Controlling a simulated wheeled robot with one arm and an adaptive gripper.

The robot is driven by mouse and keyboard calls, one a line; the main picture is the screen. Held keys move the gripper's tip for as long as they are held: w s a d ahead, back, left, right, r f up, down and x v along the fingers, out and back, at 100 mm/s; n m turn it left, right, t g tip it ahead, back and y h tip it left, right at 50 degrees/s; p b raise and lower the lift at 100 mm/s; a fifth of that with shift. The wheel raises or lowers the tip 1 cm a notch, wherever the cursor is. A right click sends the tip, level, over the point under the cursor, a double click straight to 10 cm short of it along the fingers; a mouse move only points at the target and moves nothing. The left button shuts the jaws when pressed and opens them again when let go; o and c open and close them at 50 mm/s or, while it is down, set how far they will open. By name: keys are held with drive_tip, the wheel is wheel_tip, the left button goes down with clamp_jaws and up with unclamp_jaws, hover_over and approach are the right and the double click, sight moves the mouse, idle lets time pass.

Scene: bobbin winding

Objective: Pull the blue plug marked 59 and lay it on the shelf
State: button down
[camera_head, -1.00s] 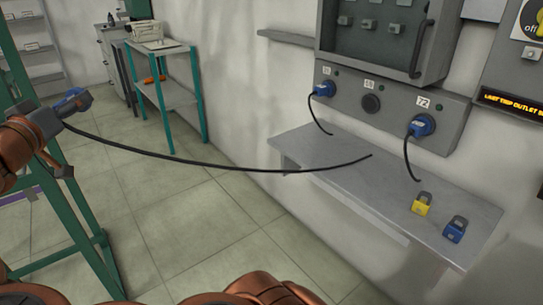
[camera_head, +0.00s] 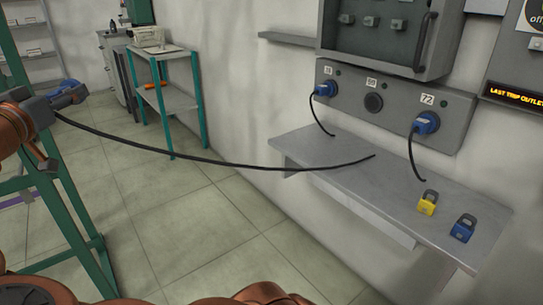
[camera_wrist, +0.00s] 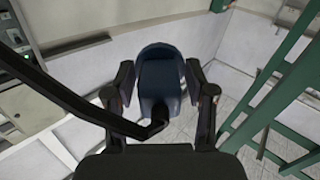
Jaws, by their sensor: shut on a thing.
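My gripper (camera_head: 62,98) is at the far left of the head view, well away from the wall. It is shut on a blue plug (camera_head: 68,88). In the wrist view the plug (camera_wrist: 161,80) sits between the two fingers, and its black cable (camera_wrist: 60,98) runs off to the left. In the head view the cable (camera_head: 200,160) sags across to the grey shelf (camera_head: 340,160). The middle outlet (camera_head: 373,103), under a label that seems to read 59, is empty. No number is readable on the held plug.
Blue plugs sit in the left outlet (camera_head: 325,89) and the outlet marked 72 (camera_head: 426,123). A yellow padlock (camera_head: 427,204) and a blue padlock (camera_head: 463,229) lie on the shelf's right part. A teal cart (camera_head: 165,100) and a green frame (camera_head: 70,200) stand to the left.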

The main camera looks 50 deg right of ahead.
drive_tip(key=shift+a+f+m+b, duration=0.1)
drive_tip(key=shift+m+b, duration=0.7)
drive_tip(key=shift+b, duration=0.8)
